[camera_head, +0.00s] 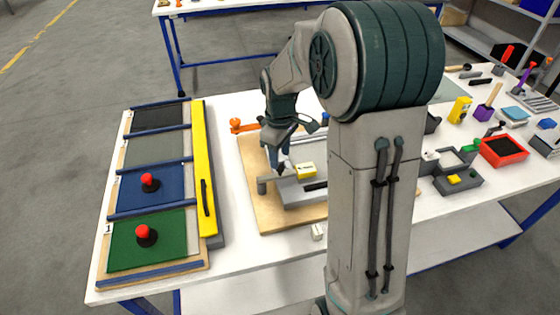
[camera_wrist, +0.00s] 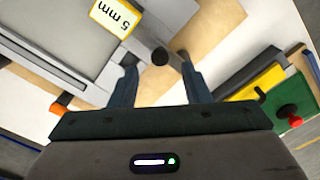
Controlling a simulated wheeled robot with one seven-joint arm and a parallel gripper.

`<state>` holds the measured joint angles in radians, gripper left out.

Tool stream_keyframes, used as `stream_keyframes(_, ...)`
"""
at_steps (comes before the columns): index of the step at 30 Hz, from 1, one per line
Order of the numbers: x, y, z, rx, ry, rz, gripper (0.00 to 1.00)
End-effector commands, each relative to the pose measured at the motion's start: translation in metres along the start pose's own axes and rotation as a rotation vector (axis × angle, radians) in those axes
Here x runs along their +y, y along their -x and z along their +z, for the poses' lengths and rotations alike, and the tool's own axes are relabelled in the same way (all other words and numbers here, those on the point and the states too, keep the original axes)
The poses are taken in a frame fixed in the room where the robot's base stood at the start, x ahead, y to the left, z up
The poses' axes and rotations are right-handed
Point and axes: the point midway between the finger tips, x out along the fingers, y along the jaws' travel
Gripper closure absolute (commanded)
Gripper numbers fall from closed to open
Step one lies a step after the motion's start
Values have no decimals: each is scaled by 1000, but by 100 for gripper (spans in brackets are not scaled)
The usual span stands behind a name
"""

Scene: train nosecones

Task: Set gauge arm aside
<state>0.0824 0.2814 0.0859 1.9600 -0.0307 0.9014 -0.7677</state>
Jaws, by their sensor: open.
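The gauge arm appears to be the grey bar with a dark round end (camera_wrist: 160,57) in the wrist view. A yellow tag reading "5 mm" (camera_wrist: 115,17) sits beside it, and the tag also shows in the head view (camera_head: 306,171). It lies over a grey block (camera_head: 303,192) on a wooden board (camera_head: 262,217). My gripper (camera_wrist: 159,84) is open, its two blue-grey fingers apart. The dark round end shows between and just beyond the fingertips. I cannot tell whether they touch it. In the head view my gripper (camera_head: 281,168) is above the board's left part, partly hidden by my wrist.
Left of the board is a yellow bar (camera_head: 204,165) with a black handle, beside a rack (camera_head: 155,245) with red-knobbed panels. An orange piece (camera_head: 240,126) stands behind the board. Tools and a red tray (camera_head: 503,151) crowd the right. White table shows between rack and board.

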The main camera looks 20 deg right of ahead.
Motion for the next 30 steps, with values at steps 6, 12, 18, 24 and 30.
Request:
stream_keyframes(6,0,-30,0,-2,-1,-2,57)
stream_keyframes(12,0,-39,0,0,-2,0,57)
stream_keyframes(18,0,-39,0,1,-2,0,57)
stream_keyframes(24,0,-39,0,1,-1,0,100)
stream_keyframes(30,0,-39,-1,0,-7,0,100)
